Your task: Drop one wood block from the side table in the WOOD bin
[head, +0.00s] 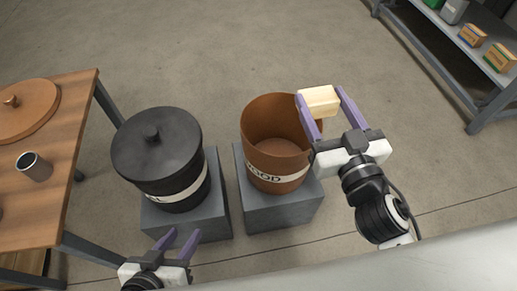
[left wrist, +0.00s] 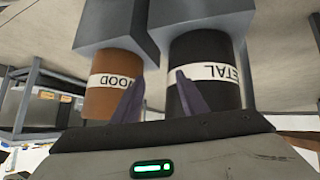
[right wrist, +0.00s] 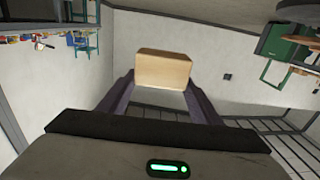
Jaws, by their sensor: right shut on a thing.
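A pale wood block (head: 319,101) is held between the purple fingers of my right gripper (head: 325,104), above the right rim of the WOOD bin. The block also shows between the fingertips in the right wrist view (right wrist: 163,69). The WOOD bin (head: 262,160) is a brown, open-topped round bin with a white label, standing on a grey plinth. Its visible inside looks empty, but the gripper hides part of the right rim. My left gripper (head: 178,241) is open and empty, low in front of the black bin.
A black bin (head: 160,170) with a lid stands on a plinth (head: 198,222) left of the WOOD bin. A wooden table (head: 65,150) at the left holds a brown lid (head: 28,115) and a metal cup (head: 36,167). A shelf (head: 455,45) with boxes stands at the upper right.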

